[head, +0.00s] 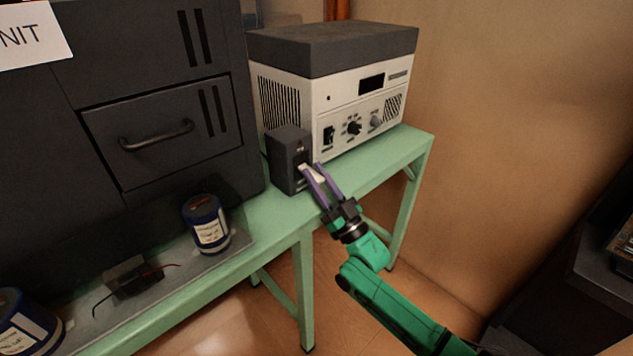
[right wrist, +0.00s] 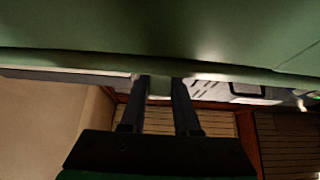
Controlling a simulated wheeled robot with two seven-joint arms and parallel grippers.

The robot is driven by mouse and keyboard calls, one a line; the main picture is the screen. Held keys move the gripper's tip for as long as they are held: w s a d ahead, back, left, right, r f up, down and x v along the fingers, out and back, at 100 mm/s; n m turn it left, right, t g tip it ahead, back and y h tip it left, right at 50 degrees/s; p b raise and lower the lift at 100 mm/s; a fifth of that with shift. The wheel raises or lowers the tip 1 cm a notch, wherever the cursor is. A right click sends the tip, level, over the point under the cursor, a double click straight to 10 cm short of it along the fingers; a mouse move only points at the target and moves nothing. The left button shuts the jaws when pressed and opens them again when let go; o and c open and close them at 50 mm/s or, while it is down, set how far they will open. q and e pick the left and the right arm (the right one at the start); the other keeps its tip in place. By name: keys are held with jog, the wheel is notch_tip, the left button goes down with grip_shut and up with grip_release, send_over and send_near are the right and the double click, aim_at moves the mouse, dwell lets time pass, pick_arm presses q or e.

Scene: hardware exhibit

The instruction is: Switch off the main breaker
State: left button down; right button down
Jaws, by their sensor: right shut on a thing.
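The main breaker (head: 286,158) is a small dark grey box standing on the green table, in front of the pale instrument. Its light lever (head: 313,174) sticks out from its front face. My right gripper (head: 315,170) reaches in from the lower right with its purple-grey fingers on either side of the lever, shut on it. In the right wrist view the two dark fingers (right wrist: 160,92) hold a pale piece between their tips. The fingers partly hide the lever, so its exact position is hard to tell. My left gripper is not in view.
A pale instrument with a dark top (head: 345,95) stands behind the breaker. A dark cabinet (head: 160,130) is at the left.

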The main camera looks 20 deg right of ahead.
jog(key=c, duration=0.6)
grip_release()
jog(key=shift+c, duration=0.2)
jog(key=b+v, duration=0.1)
jog(key=v, duration=1.3)
jog(key=shift+s+b, duration=0.3)
jog(key=shift+s, duration=0.05)
jog(key=shift+d+f, duration=0.1)
jog(key=shift+f, duration=0.05)
